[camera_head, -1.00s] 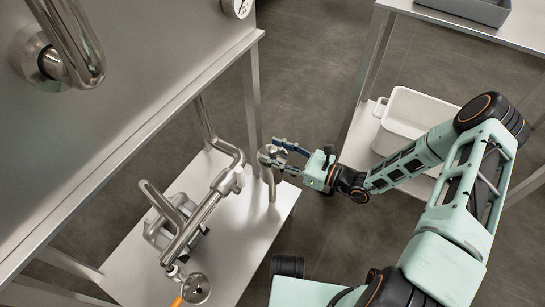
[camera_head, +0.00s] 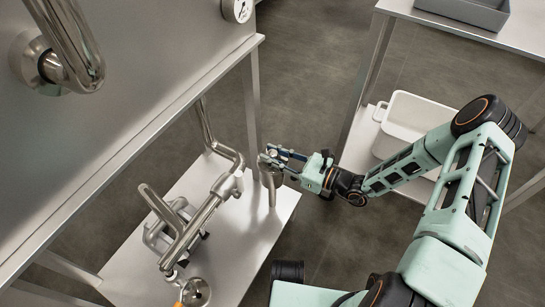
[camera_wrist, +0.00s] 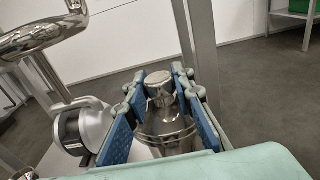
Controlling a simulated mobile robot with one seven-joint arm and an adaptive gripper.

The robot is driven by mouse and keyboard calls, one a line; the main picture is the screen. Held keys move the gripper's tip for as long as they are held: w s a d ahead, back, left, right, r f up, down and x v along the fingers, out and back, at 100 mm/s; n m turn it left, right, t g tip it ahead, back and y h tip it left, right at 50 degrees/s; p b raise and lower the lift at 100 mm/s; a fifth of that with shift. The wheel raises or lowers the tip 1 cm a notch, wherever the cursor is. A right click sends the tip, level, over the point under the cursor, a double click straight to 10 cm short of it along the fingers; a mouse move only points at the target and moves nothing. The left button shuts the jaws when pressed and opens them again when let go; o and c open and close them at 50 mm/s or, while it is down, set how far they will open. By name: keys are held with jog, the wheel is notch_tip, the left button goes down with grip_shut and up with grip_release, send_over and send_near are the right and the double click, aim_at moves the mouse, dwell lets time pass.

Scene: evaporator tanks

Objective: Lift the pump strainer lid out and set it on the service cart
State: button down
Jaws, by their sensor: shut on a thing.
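The strainer lid's shiny metal knob (camera_wrist: 160,80) stands between my fingertips in the wrist view, with rounded steel below it. My gripper (camera_wrist: 160,88) is shut on it, one blue-padded finger on each side. In the head view my gripper (camera_head: 272,157) is at the strainer, at the right end of the low steel shelf (camera_head: 240,250). The fingers cover much of the lid, and I cannot tell whether it is seated or raised. A steel table (camera_head: 510,28) at the upper right, probably the service cart, carries a grey tray (camera_head: 470,10).
A white tub (camera_head: 405,110) stands on that table's lower shelf. Steel pipework (camera_head: 195,235) and a pump body (camera_head: 165,237) lie left of my gripper. A table leg (camera_head: 251,100) rises close behind it. Open floor (camera_head: 310,85) lies between the stands.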

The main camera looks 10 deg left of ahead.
aim_at(273, 152)
jog(key=shift+r, duration=0.1)
jog(key=shift+r+p, duration=0.4)
jog(key=shift+r, duration=0.2)
notch_tip(273, 152, up, 2)
jog(key=shift+r+p, duration=0.15)
jog(key=shift+p, duration=0.55)
jog(key=s+d+r+p, duration=0.5)
jog(key=s+d+r, duration=0.4)
jog(key=s, duration=0.1)
jog(key=shift+s+r, duration=0.2)
jog(key=shift+s, duration=0.2)
